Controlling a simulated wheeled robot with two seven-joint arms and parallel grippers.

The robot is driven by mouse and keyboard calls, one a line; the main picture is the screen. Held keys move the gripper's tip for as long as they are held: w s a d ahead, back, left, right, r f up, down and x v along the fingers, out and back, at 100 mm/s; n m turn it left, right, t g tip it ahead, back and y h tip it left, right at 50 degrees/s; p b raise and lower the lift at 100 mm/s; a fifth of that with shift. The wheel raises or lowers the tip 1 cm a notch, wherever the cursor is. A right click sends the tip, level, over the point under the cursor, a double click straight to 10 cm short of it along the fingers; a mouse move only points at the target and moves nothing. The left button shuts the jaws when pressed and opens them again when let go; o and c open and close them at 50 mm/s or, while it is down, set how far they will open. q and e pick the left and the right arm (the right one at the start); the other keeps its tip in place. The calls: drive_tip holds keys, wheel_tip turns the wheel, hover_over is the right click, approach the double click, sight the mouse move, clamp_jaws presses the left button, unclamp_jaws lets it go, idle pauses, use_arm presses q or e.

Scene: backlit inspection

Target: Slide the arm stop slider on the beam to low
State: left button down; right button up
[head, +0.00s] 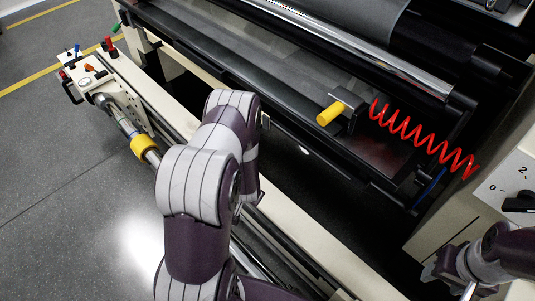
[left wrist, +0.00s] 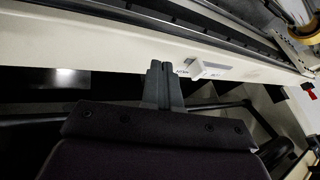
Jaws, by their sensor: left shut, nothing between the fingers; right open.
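A small white block, which looks like the arm stop slider (left wrist: 208,69), sits on the face of the cream beam (left wrist: 90,45) in the left wrist view. Small dark lettering, too small to read surely, is just left of it. My left gripper (left wrist: 162,68) is shut and empty, its tips just left of the block and close to the beam; I cannot tell whether they touch. In the head view my left arm hides this gripper and the slider, and the beam (head: 307,237) runs behind the arm. My right gripper (head: 452,281) is open at the bottom right.
A yellow-ended knob (head: 330,113) and a red coiled cable (head: 420,133) are on the dark machine behind the beam. A dial panel (head: 508,185) stands near my right arm. A control box (head: 85,72) is at the far left. Grey floor at lower left is clear.

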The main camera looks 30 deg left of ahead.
use_arm(q)
drive_tip(key=shift+m+t+y, duration=0.5)
drive_tip(key=shift+m+t, duration=0.2)
drive_tip(key=w+a+f+b, duration=0.1)
drive_tip(key=w, duration=0.1)
drive_tip(key=w+a+f+b, duration=0.1)
drive_tip(key=w+a+f, duration=0.1)
drive_tip(key=w+a+f+b, duration=0.1)
drive_tip(key=w+f, duration=0.1)
drive_tip(key=shift+a, duration=0.25)
drive_tip(key=a, duration=0.1)
drive_tip(key=w+a, duration=0.1)
drive_tip(key=a, duration=0.1)
drive_tip(key=shift+w+a+f+b, duration=0.1)
drive_tip(key=shift+w+a+b, duration=0.1)
drive_tip(key=shift+b, duration=0.2)
drive_tip(key=shift+w+a, duration=0.1)
drive_tip(key=shift+a, duration=0.2)
use_arm(e)
drive_tip(key=f, duration=0.1)
drive_tip(key=s+f, duration=0.1)
drive_tip(key=f, duration=0.1)
drive_tip(key=shift+s+d+f, duration=0.15)
drive_tip(key=shift+d, duration=0.2)
use_arm(q)
drive_tip(key=shift+a, duration=0.1)
use_arm(e)
drive_tip(key=shift+f, duration=0.1)
